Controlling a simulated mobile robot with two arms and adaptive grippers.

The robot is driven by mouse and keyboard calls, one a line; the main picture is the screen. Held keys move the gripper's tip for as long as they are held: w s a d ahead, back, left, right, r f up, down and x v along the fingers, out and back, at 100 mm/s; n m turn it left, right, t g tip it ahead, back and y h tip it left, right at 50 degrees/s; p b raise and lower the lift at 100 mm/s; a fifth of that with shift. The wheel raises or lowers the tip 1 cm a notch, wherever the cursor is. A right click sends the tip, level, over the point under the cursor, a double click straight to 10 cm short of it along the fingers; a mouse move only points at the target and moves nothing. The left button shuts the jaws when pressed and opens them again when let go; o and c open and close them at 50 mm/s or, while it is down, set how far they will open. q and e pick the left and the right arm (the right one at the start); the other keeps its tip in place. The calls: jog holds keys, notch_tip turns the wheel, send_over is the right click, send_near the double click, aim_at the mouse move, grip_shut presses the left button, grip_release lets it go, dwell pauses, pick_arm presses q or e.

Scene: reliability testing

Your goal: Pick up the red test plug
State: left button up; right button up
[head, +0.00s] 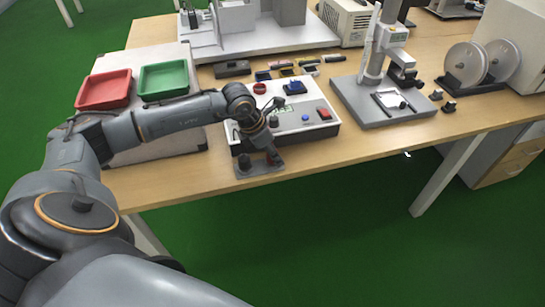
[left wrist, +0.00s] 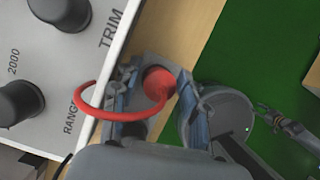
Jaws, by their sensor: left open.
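The red test plug (left wrist: 158,84) shows in the left wrist view with a curved red lead looping to the left. In the head view a small red part (head: 273,157) of it shows at a grey holder (head: 262,171) by the table's front edge. My left gripper (head: 268,150) is low over the holder. In the left wrist view its two fingers (left wrist: 160,92) are open, one on each side of the plug. Whether they touch it is not clear. The plug's lower end is hidden.
A white test box (head: 310,122) with knobs and buttons stands just behind the holder. Red (head: 104,89) and green (head: 164,79) trays lie to the left. A grey press stand (head: 375,101) is on the right. The table front right of the holder is clear.

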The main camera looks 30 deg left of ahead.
pick_arm(q)
grip_shut()
